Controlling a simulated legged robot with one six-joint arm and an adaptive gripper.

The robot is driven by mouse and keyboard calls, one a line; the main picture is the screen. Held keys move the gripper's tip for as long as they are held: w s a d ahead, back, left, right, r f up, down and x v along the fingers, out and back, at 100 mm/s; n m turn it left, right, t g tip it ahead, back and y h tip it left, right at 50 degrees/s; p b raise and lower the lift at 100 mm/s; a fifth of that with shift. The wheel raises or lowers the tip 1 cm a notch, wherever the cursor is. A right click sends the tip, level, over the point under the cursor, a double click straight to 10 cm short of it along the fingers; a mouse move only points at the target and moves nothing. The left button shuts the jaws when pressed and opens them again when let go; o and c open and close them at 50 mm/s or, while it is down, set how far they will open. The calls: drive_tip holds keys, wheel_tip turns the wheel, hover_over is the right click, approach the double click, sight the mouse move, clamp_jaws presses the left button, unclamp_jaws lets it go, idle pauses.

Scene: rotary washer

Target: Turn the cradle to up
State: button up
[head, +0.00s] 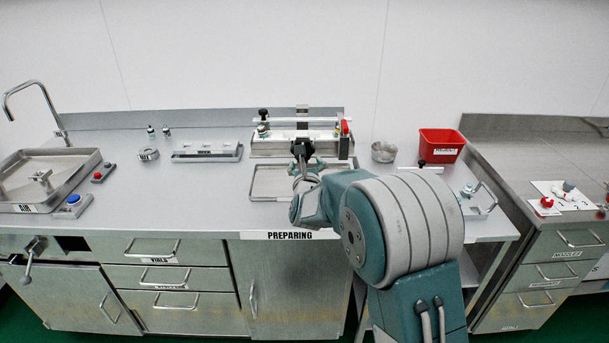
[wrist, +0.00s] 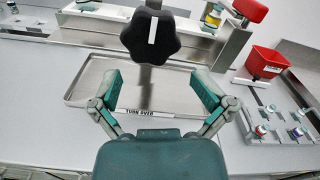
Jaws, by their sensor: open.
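The cradle (head: 275,145) is a long metal holder at the back of the bench, above a shallow metal tray. Its black lobed knob (wrist: 150,37) fills the upper middle of the wrist view, with a white line on its face running nearly vertical. The knob also shows in the head view (head: 303,148), partly behind my gripper. My gripper (wrist: 160,90) is open and empty, its two teal-padded fingers spread either side of the view, below the knob and apart from it. The tray (wrist: 85,85) below carries a "TURN OVER" label. The cradle's far side is hidden.
A red bin (head: 441,146) and a round metal bowl (head: 384,152) stand right of the cradle. A metal rack (head: 207,152) is to its left. A red handle (head: 345,127) stands up at the cradle's right end. Bare bench lies left of the tray.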

drive_tip(key=s+a, duration=0.1)
drive_tip(key=s, duration=0.5)
drive_tip(key=shift+f, duration=0.15)
drive_tip(key=shift+d, duration=0.1)
drive_tip(key=s+d+r+n+g+y, duration=0.1)
drive_tip(key=s+d+r+n+g, duration=0.25)
drive_tip(key=s+n, duration=0.5)
drive_tip(key=s+d+r+n+g+y, duration=0.1)
drive_tip(key=s+d+r+n+g, duration=0.25)
drive_tip(key=s+n, duration=0.45)
drive_tip(key=s+d+f+n+g, duration=0.1)
drive_tip(key=s+d+n, duration=0.1)
drive_tip(key=s+n, duration=0.3)
drive_tip(key=s+d+f+n+g+h, duration=0.1)
drive_tip(key=s+d+n+g, duration=0.1)
drive_tip(key=s+n, duration=0.4)
drive_tip(key=s+d+f+n+g+h, duration=0.1)
drive_tip(key=s+n, duration=0.4)
drive_tip(key=s, duration=0.6)
drive_tip(key=shift+d+f+n+g, duration=0.35)
drive_tip(key=shift+d+g, duration=0.35)
drive_tip(key=shift+d, duration=0.55)
